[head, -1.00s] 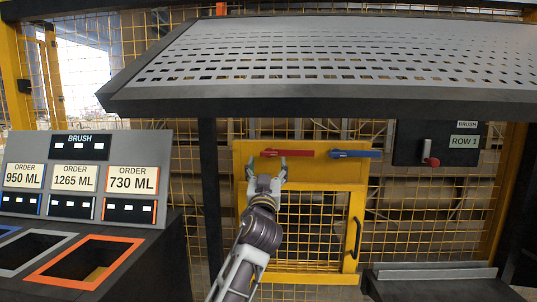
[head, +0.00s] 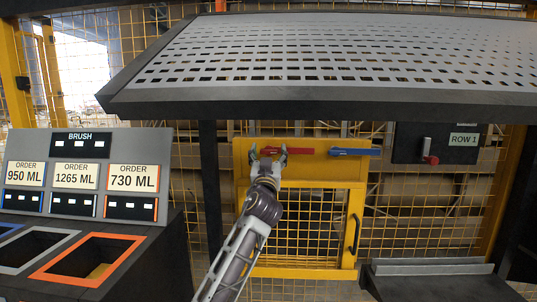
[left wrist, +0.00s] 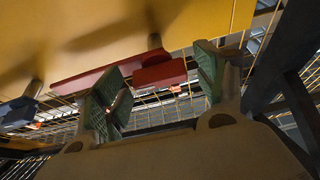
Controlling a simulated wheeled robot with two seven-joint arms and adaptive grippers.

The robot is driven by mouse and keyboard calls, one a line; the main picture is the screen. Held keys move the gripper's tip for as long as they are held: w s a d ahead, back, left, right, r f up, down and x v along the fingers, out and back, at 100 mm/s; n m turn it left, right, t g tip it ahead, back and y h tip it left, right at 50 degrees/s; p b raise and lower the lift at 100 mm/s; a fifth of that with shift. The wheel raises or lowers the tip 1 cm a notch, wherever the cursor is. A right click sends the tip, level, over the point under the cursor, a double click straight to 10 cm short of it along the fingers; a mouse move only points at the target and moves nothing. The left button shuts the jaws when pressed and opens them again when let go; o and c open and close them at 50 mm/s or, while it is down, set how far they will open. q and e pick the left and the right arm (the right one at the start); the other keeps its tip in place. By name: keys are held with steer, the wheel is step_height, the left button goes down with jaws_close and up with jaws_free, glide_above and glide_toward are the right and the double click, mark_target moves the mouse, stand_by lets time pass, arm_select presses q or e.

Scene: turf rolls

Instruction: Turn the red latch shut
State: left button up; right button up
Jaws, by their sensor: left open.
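The red latch (head: 300,151) lies horizontally on the upper bar of the yellow door frame (head: 357,171) in the head view. My left gripper (head: 268,153) is open at its left end, with a finger on each side of it in the picture. In the left wrist view the red latch (left wrist: 88,86) shows as a long bar and a shorter red block (left wrist: 159,75). The block lies between the open green-padded fingers (left wrist: 165,88). I cannot tell whether the fingers touch it. My right gripper is not in view.
A blue latch (head: 354,152) sits right of the red one. A perforated grey shelf (head: 320,60) overhangs above. A black handle (head: 353,234) is on the door's right side. Order bins with an orange rim (head: 50,274) stand at the left, and a switch box (head: 408,143) at the right.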

arm_select(q)
steer(key=c, duration=1.4)
steer(key=shift+c, duration=0.2)
